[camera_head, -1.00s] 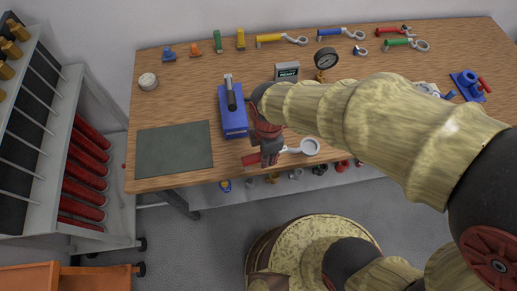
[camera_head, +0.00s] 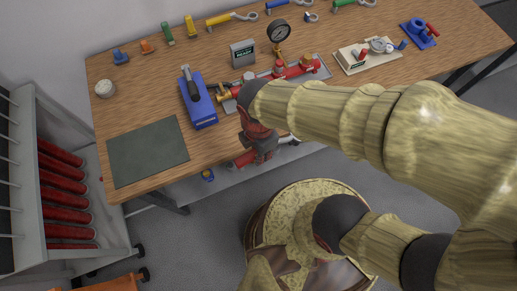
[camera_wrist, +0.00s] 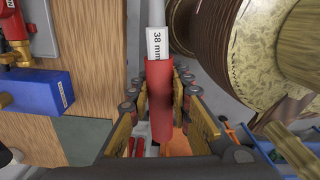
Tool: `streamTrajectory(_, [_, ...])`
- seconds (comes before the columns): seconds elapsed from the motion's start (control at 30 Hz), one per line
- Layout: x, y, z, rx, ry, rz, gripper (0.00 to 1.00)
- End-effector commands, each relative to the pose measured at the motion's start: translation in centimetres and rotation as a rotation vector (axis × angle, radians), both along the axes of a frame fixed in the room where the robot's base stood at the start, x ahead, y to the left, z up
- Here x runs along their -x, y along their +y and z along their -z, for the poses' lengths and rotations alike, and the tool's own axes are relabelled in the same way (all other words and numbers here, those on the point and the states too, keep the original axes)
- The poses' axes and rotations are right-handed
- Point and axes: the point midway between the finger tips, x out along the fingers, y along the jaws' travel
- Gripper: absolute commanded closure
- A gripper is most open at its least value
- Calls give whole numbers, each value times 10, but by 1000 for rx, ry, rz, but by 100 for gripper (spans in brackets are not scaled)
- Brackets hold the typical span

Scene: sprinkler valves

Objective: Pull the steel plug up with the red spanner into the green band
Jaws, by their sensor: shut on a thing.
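The red spanner's handle (camera_wrist: 160,105), with a white "38 mm" label, is between my gripper's (camera_wrist: 160,110) closed jaws in the wrist view. Its open end lies beyond the frame. In the head view my gripper (camera_head: 262,150) is just off the table's front edge, with a bit of the red spanner's handle (camera_head: 242,160) showing below it. A red valve assembly (camera_head: 285,74) with brass ends lies on a tray on the table, partly hidden by my arm. I cannot pick out the steel plug. A round gauge (camera_head: 278,32) stands behind the assembly; its green band is too small to see.
A blue block (camera_head: 198,102) with a dark tool on it and a grey-green mat (camera_head: 148,152) are at left. A display box (camera_head: 243,53) stands behind the assembly. A beige board (camera_head: 350,60) with fittings and a blue fixture (camera_head: 417,34) are at right. Coloured spanners lie at the back.

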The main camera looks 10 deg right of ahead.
Motion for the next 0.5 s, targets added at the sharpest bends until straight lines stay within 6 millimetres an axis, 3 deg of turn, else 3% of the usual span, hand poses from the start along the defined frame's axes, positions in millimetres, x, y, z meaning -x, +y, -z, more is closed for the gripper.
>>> streamTrajectory(0.5, [0,0,-31,0,-1,0,100])
